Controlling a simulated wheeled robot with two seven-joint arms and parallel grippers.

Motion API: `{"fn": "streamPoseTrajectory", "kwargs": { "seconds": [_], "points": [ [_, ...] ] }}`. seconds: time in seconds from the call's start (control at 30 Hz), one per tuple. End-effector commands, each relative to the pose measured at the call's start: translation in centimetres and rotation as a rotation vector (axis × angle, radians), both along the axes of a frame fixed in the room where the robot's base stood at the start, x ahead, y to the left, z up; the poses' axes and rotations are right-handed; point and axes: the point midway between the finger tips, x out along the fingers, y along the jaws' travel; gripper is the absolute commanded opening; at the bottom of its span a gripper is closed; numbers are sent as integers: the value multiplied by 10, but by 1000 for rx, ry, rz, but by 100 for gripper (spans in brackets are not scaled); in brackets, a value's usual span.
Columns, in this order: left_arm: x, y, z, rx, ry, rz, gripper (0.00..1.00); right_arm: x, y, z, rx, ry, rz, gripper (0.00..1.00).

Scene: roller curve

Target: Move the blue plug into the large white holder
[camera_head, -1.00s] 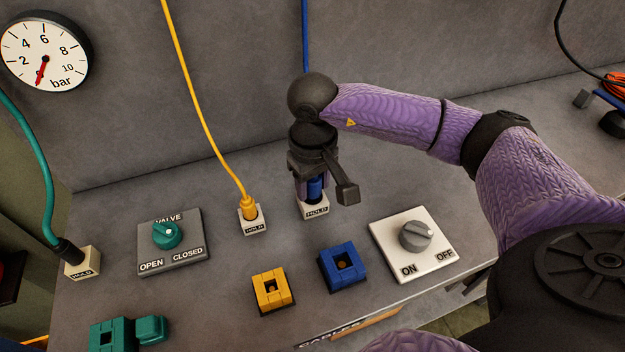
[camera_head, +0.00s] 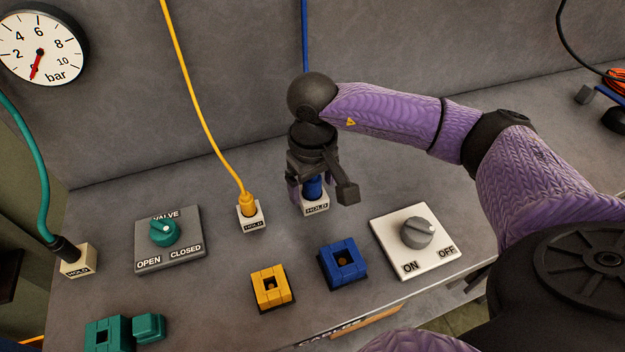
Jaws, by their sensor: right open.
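The blue plug (camera_head: 314,187) stands upright in a white holder marked HOLD (camera_head: 316,208) near the back wall. A blue cable (camera_head: 304,40) hangs above it, and the arm hides where the cable joins the plug. My right gripper (camera_head: 318,192) points down with its open fingers around the plug. I cannot tell whether a finger touches the plug. My left gripper is not in view.
A yellow plug (camera_head: 248,203) stands in another HOLD holder (camera_head: 251,222) to the left. The blue socket (camera_head: 343,262), yellow socket (camera_head: 271,287) and ON/OFF switch plate (camera_head: 408,262) are in front. A valve plate (camera_head: 168,240) and a teal plug's holder (camera_head: 78,262) are further left.

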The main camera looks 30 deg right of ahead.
Motion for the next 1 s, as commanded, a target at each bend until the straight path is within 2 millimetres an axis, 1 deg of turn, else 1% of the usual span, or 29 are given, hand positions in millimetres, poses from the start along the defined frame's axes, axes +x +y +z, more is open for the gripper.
{"fn": "streamPoseTrajectory", "kwargs": {
  "seconds": [0.1, 0.17, 0.4, 0.53, 0.67, 1.0],
  "points": [
    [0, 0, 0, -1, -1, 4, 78, 0, 0, 1, 0, 0, 0, 89],
    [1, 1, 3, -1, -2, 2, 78, 1, 0, 9, 0, -3, 0, 89],
    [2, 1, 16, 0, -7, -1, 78, 1, 0, 71, 0, -6, 0, 89],
    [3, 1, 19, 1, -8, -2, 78, 1, 0, 93, 0, -2, 1, 89],
    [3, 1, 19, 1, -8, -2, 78, 0, 0, 100, 0, -1, 0, 89],
    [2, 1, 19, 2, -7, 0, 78, 0, 0, 99, 0, 0, 0, 89]
  ]
}}
